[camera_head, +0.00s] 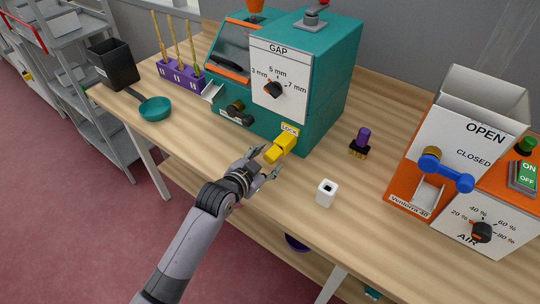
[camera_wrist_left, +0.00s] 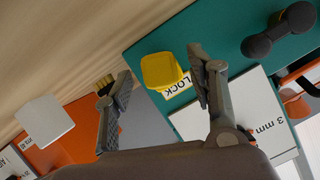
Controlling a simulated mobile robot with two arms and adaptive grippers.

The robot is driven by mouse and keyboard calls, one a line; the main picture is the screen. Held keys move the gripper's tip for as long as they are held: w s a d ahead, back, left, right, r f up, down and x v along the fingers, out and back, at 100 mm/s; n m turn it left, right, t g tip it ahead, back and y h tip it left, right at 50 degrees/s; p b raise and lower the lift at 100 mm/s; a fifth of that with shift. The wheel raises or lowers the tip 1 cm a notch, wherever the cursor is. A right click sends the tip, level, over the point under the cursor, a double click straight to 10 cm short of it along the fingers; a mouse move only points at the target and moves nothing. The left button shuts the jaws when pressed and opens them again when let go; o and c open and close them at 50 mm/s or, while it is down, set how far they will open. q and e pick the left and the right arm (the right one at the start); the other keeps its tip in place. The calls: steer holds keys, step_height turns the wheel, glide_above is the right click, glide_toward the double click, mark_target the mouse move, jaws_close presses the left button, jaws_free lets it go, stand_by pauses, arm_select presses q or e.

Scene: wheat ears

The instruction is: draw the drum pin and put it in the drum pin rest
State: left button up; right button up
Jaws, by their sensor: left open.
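The yellow drum pin (camera_head: 281,149) sticks out of the front of the teal machine, by the LOCK label. It also shows in the left wrist view (camera_wrist_left: 162,70), between the two fingertips in the picture and just beyond them. My left gripper (camera_head: 267,163) is open and empty in front of the pin; contact with it cannot be made out. A small white block with a square hole (camera_head: 325,194), seemingly the drum pin rest, stands on the table to the right of the gripper. My right gripper is not in view.
The teal machine (camera_head: 328,75) stands behind the pin. A purple-handled brush (camera_head: 362,140) stands behind the white block. An orange and white machine (camera_head: 408,195) is at the right. A teal scoop (camera_head: 155,108) and purple rack (camera_head: 180,76) are at the left. Table around the block is clear.

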arm_select(q)
steer(key=shift+x, duration=1.2)
steer(key=shift+c, duration=0.6)
jaws_close()
steer(key=shift+s+a+p, duration=0.4)
steer(key=shift+s+p, duration=0.15)
steer(key=shift+p, duration=0.05)
stand_by(0.5)
steer(key=c, duration=0.6)
jaws_free()
jaws_close()
